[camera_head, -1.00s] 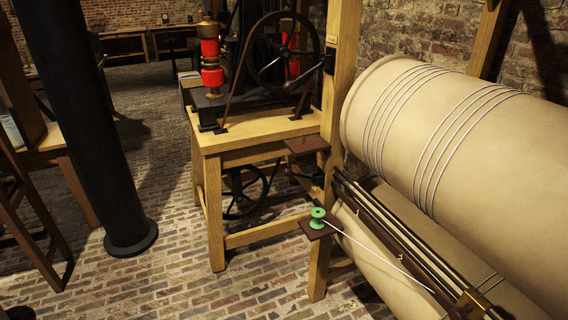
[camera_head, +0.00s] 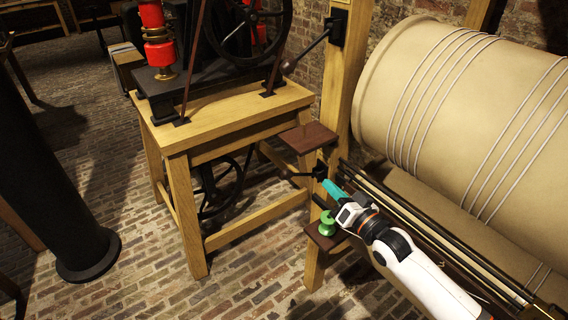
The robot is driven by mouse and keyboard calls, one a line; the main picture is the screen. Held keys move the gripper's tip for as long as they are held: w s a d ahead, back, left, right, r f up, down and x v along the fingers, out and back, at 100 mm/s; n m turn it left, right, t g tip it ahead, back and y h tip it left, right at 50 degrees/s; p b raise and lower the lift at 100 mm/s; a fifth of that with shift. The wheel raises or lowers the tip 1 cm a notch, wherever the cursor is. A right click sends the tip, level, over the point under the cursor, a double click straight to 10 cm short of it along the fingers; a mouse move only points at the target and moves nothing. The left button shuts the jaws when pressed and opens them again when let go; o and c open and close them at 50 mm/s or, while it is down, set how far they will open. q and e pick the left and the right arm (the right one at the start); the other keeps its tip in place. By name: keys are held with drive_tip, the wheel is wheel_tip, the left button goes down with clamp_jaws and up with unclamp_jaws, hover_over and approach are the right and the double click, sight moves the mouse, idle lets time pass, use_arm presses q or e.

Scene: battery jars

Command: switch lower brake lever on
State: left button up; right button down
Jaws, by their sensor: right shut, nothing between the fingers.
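The lower brake lever (camera_head: 301,175) is a thin black handle on a small black mount on the wooden post (camera_head: 341,98). It points left from the post, between two small brown shelves. My right gripper (camera_head: 333,188), with teal fingertips, is shut and empty. Its tips are just below and right of the lever's mount in the picture; I cannot tell whether they touch it. An upper lever (camera_head: 307,51) hangs down to the left from a black mount higher on the post. My left gripper is not in view.
A green spool (camera_head: 327,224) sits on the lower brown shelf (camera_head: 320,237), close under my gripper. The upper brown shelf (camera_head: 307,137) juts out above the lever. A large beige drum (camera_head: 400,90) and rails are at right. A wooden machine table (camera_head: 225,125) stands left.

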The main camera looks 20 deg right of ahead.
sight(298, 174)
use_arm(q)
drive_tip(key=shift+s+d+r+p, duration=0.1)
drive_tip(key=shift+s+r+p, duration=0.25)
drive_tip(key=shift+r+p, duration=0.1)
use_arm(e)
drive_tip(key=w+a+f, duration=0.2)
drive_tip(key=w+a, duration=0.3)
drive_tip(key=w, duration=0.4)
drive_tip(key=shift+w+a, duration=0.15)
drive_tip(key=shift+w, duration=0.25)
drive_tip(key=shift+f, duration=0.15)
